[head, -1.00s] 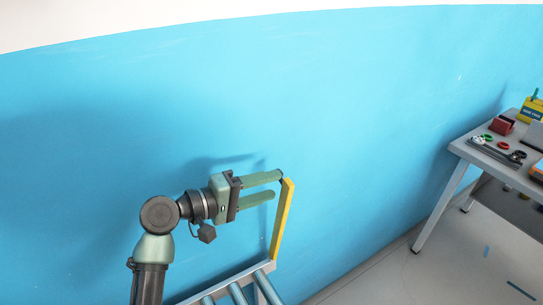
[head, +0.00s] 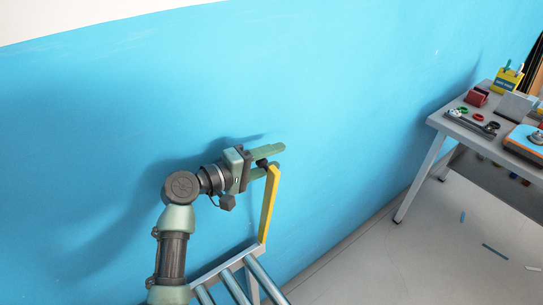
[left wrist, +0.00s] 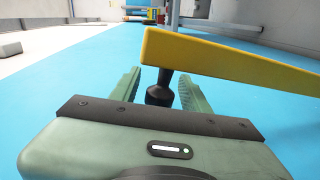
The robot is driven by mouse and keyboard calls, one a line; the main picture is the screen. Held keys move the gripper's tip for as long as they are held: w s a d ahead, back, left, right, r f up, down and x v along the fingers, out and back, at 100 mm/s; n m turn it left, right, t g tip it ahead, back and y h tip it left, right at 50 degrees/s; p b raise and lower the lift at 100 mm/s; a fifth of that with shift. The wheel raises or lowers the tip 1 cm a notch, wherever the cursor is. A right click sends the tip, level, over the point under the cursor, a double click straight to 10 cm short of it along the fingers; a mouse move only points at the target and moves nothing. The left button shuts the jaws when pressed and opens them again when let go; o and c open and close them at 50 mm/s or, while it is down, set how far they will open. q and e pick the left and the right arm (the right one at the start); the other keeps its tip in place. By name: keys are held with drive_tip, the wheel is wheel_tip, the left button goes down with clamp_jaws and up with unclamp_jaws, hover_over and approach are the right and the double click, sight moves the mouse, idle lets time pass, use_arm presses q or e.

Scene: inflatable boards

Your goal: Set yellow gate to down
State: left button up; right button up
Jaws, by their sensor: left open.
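The yellow gate (head: 268,208) is a flat bar that stands upright, leaning slightly, at the end of a metal frame (head: 228,263) in the head view. A dark knob (head: 262,163) sticks out from its upper end. My left gripper (head: 281,159) is at the gate's top, fingers pointing right and reaching past the knob. In the left wrist view the yellow gate (left wrist: 235,63) crosses in front of the open fingers (left wrist: 157,84). The black knob (left wrist: 159,91) sits between them, with gaps showing on both sides. My right gripper is not in view.
A blue wall (head: 330,110) stands close behind the gate and my arm. A grey table (head: 447,122) with tools, a red block and a yellow box stands at the right. The floor (head: 440,240) between frame and table is mostly clear.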

use_arm(q)
clamp_jaws()
idle(1.4)
